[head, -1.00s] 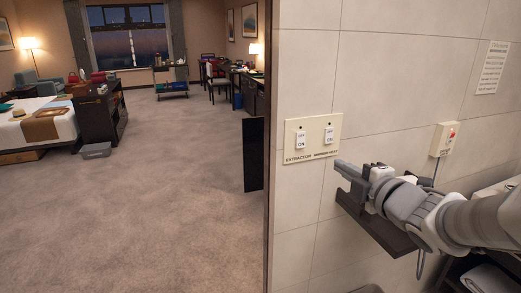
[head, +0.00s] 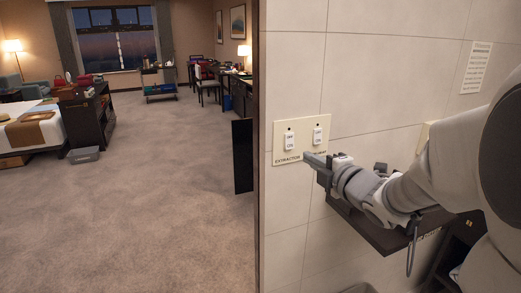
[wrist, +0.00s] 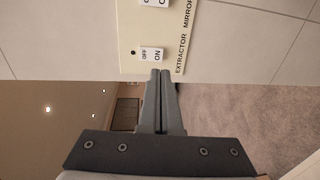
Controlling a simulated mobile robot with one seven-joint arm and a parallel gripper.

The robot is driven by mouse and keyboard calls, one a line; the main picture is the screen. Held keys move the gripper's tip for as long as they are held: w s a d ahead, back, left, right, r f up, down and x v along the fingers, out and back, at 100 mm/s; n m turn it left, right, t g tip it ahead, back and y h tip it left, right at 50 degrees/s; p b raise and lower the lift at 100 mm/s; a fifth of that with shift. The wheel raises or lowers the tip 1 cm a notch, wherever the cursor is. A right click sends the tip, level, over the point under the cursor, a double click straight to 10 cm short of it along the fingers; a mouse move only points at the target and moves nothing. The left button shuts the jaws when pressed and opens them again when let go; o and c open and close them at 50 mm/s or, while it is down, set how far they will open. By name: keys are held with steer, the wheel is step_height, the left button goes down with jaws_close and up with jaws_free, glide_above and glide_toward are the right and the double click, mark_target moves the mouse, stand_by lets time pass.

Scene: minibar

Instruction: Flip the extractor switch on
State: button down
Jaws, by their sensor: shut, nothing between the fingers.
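The extractor switch (head: 290,141) is a small white rocker marked OFF and ON, on the left of a cream wall plate (head: 301,158). A small dark dot sits above it. I cannot tell which half is pressed in. It also shows in the wrist view (wrist: 152,55), turned on its side. My gripper (head: 307,157) is shut and empty, just right of and below the switch in the head view. In the wrist view the closed fingertips (wrist: 160,73) point at the plate, close to the ON end of the switch. Contact cannot be told.
The mirror heat switch (head: 318,136) is on the same plate, right of the extractor switch, with my fingers below it. A dark shelf (head: 375,228) juts out under my arm. A paper notice (head: 476,67) hangs at upper right. Open carpet (head: 150,200) lies left of the wall edge.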

mark_target(290, 148)
steer(key=x, duration=0.7)
steer(key=shift+w+p, duration=0.15)
steer(key=shift+p, duration=0.25)
steer(key=shift+f, duration=0.15)
steer(key=shift+w+f+b, duration=0.1)
steer(key=shift+f+b, duration=0.2)
steer(key=shift+b, duration=0.8)
steer(key=shift+r, duration=0.35)
steer(key=shift+f, duration=0.1)
